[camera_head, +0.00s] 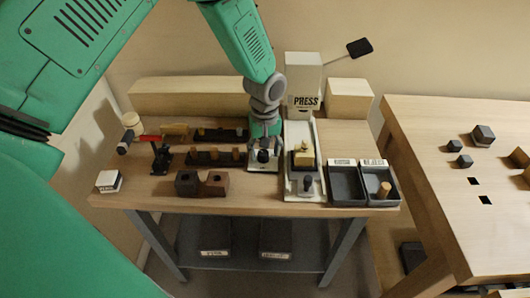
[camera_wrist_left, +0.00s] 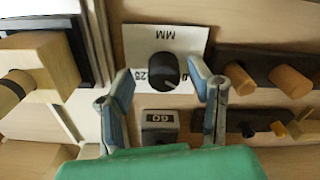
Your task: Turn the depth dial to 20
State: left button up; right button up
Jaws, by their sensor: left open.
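The depth dial (camera_wrist_left: 163,67) is a round black knob on a white plate (camera_wrist_left: 190,40) marked "MM", with "25" and a partly covered "0" beside the knob. The knob also shows in the head view (camera_head: 263,156), on the bench near its middle. My left gripper (camera_wrist_left: 160,72) is open, with one finger on each side of the knob and visible space between. In the head view my left gripper (camera_head: 264,142) points down over the plate. I cannot read the dial's exact setting. My right gripper is not in view.
A small "GO" block (camera_wrist_left: 159,119) lies close by the dial. Dark racks with wooden pegs (camera_head: 215,157) stand left of the dial. A light track with a wooden block (camera_head: 303,156) and the PRESS box (camera_head: 303,80) stand to its right, then dark trays (camera_head: 346,184).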

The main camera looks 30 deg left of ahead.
pick_arm(q)
jog(key=shift+f, duration=0.35)
jog(key=shift+a, duration=0.1)
jog(key=shift+a, duration=0.15)
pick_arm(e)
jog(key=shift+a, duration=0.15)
pick_arm(q)
jog(key=shift+a+f, duration=0.1)
grip_shut()
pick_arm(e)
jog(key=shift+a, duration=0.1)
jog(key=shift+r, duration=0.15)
